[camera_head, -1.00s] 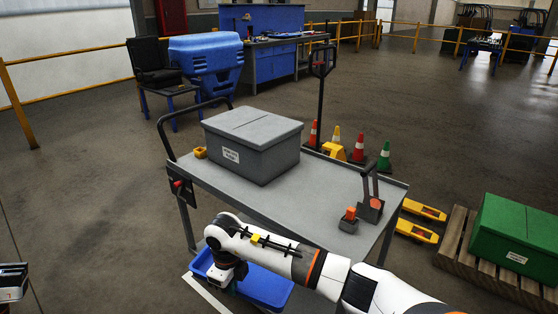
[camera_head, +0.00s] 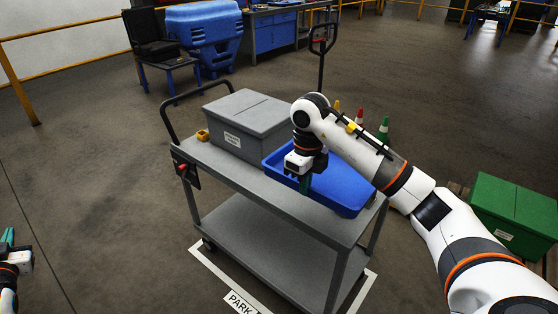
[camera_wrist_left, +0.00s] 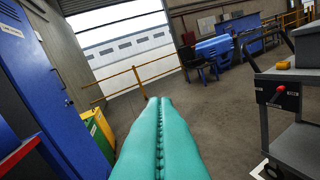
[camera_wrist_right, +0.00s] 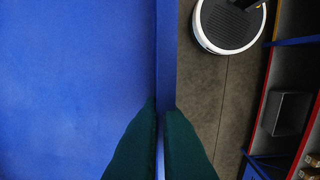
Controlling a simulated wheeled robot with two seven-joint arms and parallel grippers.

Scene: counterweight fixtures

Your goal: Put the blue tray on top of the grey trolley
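The blue tray (camera_head: 345,190) is over the right part of the grey trolley's top (camera_head: 270,198) in the head view, beside the grey lidded box. I cannot tell whether it rests on the top or hangs just above it. My right gripper (camera_head: 305,184) is shut on the tray's near-left wall, and the right wrist view (camera_wrist_right: 160,112) shows its green fingers on either side of that wall. The tray's floor (camera_wrist_right: 75,80) looks empty there. My left gripper (camera_head: 8,238) is at the far left, away from the trolley; the left wrist view (camera_wrist_left: 160,105) shows its teal fingers together, holding nothing.
The grey lidded box (camera_head: 247,125) and a small yellow block (camera_head: 202,135) stand on the trolley's left part. The lower shelf (camera_head: 270,245) looks bare. A green box (camera_head: 515,215) is at the right. The floor at left is clear.

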